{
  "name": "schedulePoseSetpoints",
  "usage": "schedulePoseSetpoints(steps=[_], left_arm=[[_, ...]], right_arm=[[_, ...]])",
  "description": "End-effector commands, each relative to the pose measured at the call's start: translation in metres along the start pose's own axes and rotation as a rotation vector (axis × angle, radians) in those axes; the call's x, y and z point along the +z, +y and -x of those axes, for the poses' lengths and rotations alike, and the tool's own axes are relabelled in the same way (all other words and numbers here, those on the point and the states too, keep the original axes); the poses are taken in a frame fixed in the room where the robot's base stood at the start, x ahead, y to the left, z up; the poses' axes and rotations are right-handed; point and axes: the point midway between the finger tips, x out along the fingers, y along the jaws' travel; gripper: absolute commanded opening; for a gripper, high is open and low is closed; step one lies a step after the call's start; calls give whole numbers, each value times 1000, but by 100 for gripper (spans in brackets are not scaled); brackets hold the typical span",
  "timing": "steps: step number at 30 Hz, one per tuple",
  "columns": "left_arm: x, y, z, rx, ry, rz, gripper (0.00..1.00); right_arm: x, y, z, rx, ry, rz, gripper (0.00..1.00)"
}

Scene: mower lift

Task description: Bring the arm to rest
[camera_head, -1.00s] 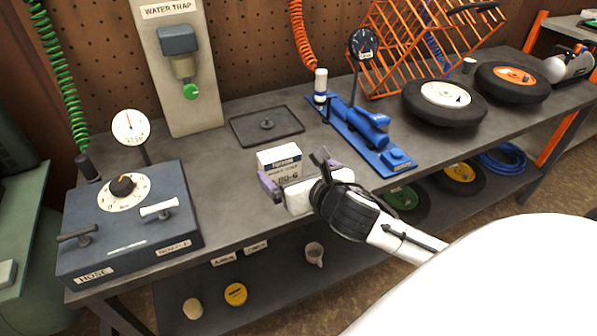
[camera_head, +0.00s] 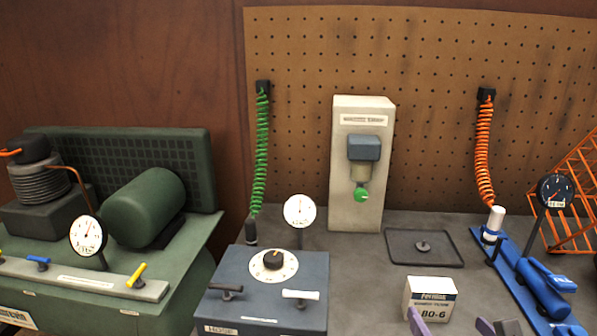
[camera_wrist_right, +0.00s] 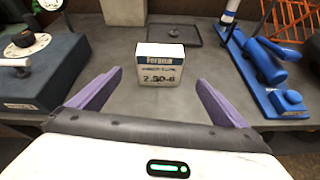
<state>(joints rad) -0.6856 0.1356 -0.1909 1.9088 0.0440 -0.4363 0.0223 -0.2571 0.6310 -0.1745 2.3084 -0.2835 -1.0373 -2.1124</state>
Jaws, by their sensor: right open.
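My right gripper (camera_wrist_right: 158,95) is open, with its two purple fingers apart. In the right wrist view a small white box (camera_wrist_right: 160,65) marked 2.50-6 stands upright on the bench just beyond the fingertips, with nothing held between them. In the head view the same box (camera_head: 430,298) stands at the bottom right, and only the purple fingertips of the right gripper (camera_head: 462,324) show at the bottom edge. The rest of my right arm is out of that view. My left gripper is in neither view.
The grey bench (camera_head: 370,285) holds a dark control box (camera_head: 262,290) with a dial, a black tray (camera_head: 425,248) and a blue tool (camera_head: 540,290). A water trap panel (camera_head: 360,165) stands at the back. A green compressor (camera_head: 140,210) is at left. Bench surface left of the white box is clear.

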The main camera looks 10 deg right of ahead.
Motion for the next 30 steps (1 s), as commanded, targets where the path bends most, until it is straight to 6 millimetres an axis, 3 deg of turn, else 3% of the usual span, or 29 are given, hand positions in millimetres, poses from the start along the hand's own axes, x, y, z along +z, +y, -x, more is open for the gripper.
schedulePoseSetpoints(steps=[8,15,21,28,30], left_arm=[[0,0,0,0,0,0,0],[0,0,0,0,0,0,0],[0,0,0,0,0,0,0],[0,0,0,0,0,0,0],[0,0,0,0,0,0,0]], right_arm=[[-89,0,36,-176,239,-887,97],[-163,10,88,-526,363,-1696,97],[-199,20,124,-815,357,-2126,97],[-227,31,160,-1135,280,-2473,97],[-237,36,145,-1081,305,-2485,97]])
